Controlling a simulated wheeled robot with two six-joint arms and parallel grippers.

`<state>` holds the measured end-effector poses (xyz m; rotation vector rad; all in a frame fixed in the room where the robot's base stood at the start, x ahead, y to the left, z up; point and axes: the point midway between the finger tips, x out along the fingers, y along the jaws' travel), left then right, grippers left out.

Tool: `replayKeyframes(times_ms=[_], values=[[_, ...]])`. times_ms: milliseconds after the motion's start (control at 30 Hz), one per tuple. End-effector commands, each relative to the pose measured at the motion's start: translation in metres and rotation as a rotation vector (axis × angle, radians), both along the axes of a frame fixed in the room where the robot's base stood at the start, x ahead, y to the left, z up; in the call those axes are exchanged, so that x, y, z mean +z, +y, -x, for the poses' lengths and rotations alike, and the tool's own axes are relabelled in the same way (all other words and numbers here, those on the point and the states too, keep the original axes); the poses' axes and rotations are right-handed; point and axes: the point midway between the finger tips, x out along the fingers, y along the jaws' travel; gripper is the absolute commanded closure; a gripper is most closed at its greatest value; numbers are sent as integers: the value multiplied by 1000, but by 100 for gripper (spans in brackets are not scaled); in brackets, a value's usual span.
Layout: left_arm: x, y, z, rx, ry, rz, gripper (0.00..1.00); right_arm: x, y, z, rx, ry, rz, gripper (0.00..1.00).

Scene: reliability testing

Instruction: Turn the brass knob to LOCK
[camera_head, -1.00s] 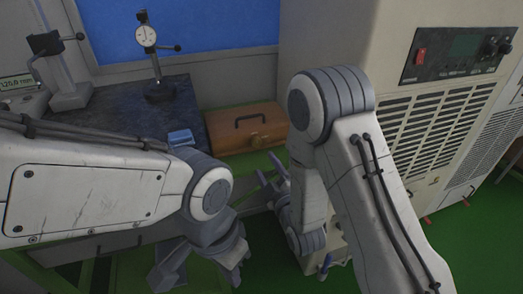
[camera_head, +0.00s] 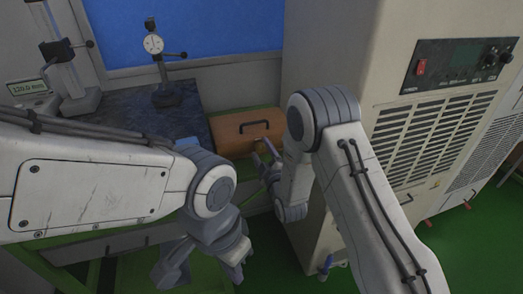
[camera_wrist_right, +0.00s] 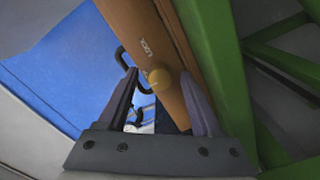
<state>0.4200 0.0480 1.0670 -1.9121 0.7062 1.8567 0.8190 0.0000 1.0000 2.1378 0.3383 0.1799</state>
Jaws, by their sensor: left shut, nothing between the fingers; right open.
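The brass knob (camera_wrist_right: 159,79) sits on the face of a brown wooden case (camera_head: 232,148), beside the printed word LOCK (camera_wrist_right: 146,48). In the right wrist view, the knob shows between the two spread fingertips of my right gripper (camera_wrist_right: 158,76). The gripper is open, and I cannot tell if either finger touches the knob. In the head view, my right gripper (camera_head: 264,160) reaches the front of the case. My left gripper (camera_head: 203,264) is low on the left, shut and empty, away from the case.
A dark bench top (camera_head: 180,118) carries a dial gauge stand (camera_head: 160,75) and a height gauge (camera_head: 70,80). A large beige cabinet (camera_head: 335,60) stands right of the case. Green frame bars (camera_wrist_right: 225,75) run close beside the case. Open green floor (camera_head: 440,240) lies at the lower right.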

Motion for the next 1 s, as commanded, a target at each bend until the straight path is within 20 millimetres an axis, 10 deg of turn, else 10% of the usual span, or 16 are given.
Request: replayKeyframes(times_ms=[167, 333, 1000], values=[[0, 0, 0, 0, 0, 0, 100, 0, 1, 0, 1, -1, 0, 33], [0, 0, 0, 0, 0, 0, 100, 0, 1, 0, 1, -1, 0, 98], [-30, 0, 0, 0, 0, 0, 100, -3, 1, 0, 2, 66, -217, 100]])
